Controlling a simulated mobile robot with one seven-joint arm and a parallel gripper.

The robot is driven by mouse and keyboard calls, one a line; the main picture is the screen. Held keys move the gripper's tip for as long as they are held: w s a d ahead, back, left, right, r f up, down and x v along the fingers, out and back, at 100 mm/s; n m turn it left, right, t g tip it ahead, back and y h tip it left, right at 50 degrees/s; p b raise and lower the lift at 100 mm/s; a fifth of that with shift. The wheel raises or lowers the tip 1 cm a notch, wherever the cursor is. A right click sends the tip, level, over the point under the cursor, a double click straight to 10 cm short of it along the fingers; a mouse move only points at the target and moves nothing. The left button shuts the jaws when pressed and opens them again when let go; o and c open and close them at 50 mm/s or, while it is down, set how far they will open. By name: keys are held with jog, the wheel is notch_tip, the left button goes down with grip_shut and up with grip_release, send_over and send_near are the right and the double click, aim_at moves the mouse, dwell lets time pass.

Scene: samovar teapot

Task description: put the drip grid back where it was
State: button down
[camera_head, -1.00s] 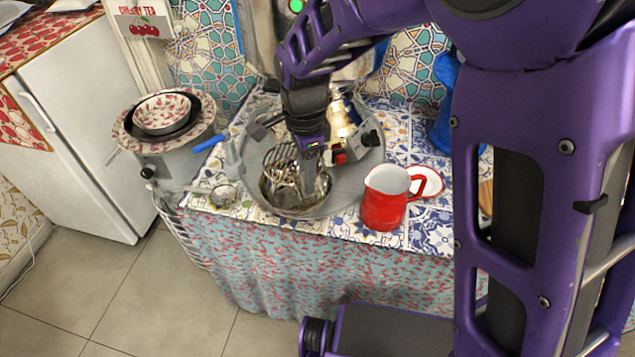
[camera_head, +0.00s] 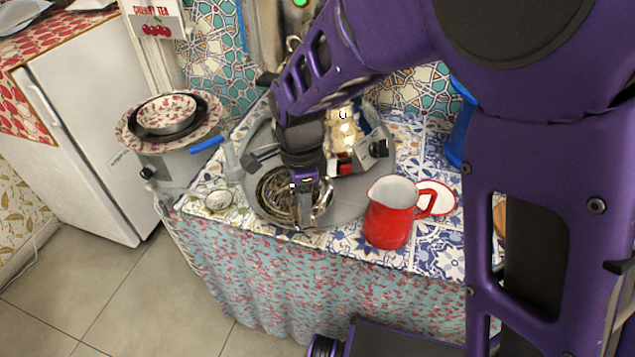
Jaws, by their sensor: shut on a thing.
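The drip grid (camera_head: 272,190), a round piece of metal wire, is at the mouth of a shiny metal bowl (camera_head: 325,201) on the grey round tray (camera_head: 349,207). My gripper (camera_head: 303,218) points down at the right part of the grid and is shut on it. The grid looks nearly level with the bowl's rim. I cannot tell whether it rests on the bowl. My gripper and wrist hide part of the grid and the bowl. The brass-coloured samovar (camera_head: 343,130) stands behind, partly covered by my arm.
A red pitcher (camera_head: 389,222) stands close on the right, with a red-rimmed saucer (camera_head: 437,198) beside it. A small glass bowl (camera_head: 219,200) and a blue-handled object (camera_head: 208,144) are on the left. Stacked bowls (camera_head: 167,113) stand further left. The tiled table's front edge is near.

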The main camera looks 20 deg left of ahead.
jog(key=shift+f+b, duration=0.3)
jog(key=shift+f, duration=0.3)
jog(key=shift+c, duration=2.2)
grip_release()
notch_tip(320, 180, up, 9)
jog(key=shift+f+p, duration=0.1)
jog(key=shift+p, duration=0.95)
